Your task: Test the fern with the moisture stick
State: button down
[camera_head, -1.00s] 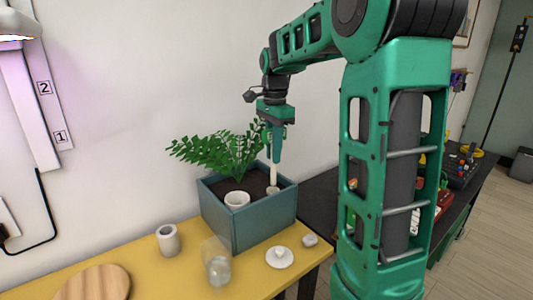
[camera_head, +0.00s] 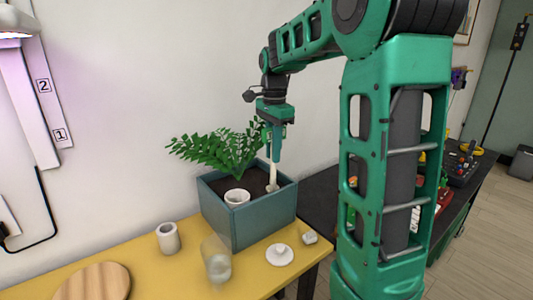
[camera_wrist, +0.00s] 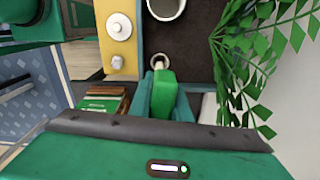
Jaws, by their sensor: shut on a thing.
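The fern (camera_head: 220,152) grows from dark soil in a blue-grey planter box (camera_head: 250,224) at the back of the yellow table. My gripper (camera_head: 275,156) is above the planter's right part, pointing down, shut on the pale moisture stick (camera_head: 271,177). The stick is close to upright, and its lower end is at the soil near the right wall. I cannot tell how deep it reaches. In the wrist view, my gripper (camera_wrist: 163,92) covers most of the stick (camera_wrist: 160,62); fern fronds (camera_wrist: 255,50) hang at the right.
A white pot (camera_head: 237,197) sits in the planter. On the yellow table (camera_head: 190,272) stand a grey cup (camera_head: 168,238), a clear glass (camera_head: 217,262), a white lidded dish (camera_head: 279,255), a small pale object (camera_head: 309,238) and a round wooden board (camera_head: 95,283). A wall is close behind.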

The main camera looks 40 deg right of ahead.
jog(key=shift+f, duration=3.7)
dwell(0.5)
jog(key=c, duration=1.6)
grip_release()
jog(key=shift+o, duration=0.2)
jog(key=o, duration=0.6)
jog(key=shift+r, duration=0.15)
jog(key=shift+r, duration=4.4)
